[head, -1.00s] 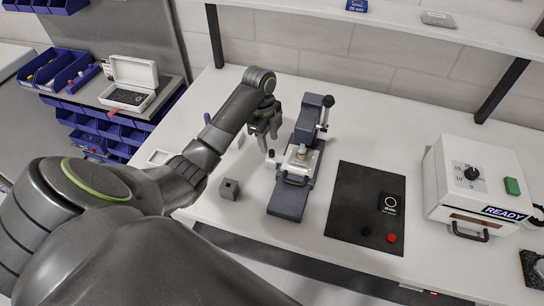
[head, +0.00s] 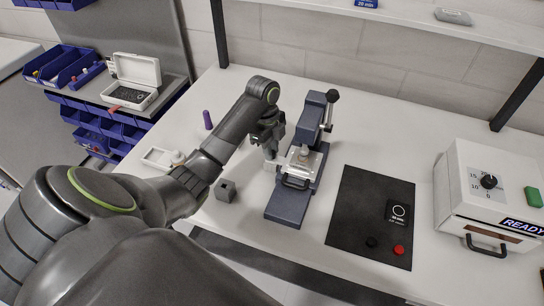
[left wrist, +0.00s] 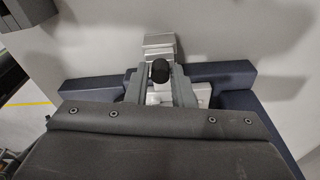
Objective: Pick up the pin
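A black round knob (left wrist: 160,70), which looks like the pin's head, shows between the fingers of my left gripper (left wrist: 159,77) in the left wrist view. A narrow gap shows beside the knob, so the fingers look open around it. A pale metal block (left wrist: 158,45) lies beyond it. In the head view my left gripper (head: 270,152) is low at the left side of the blue fixture (head: 287,204), over a small light block (head: 269,165). The pin's shaft is hidden, and the gripper covers the knob in the head view. My right gripper is out of view.
A dark mat (head: 352,225) with a red button (head: 398,250) lies right of the fixture. A white READY box (head: 460,190) stands at far right. A small grey cube (head: 225,191), a purple item (head: 207,120) and a white tray (head: 157,159) are at left.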

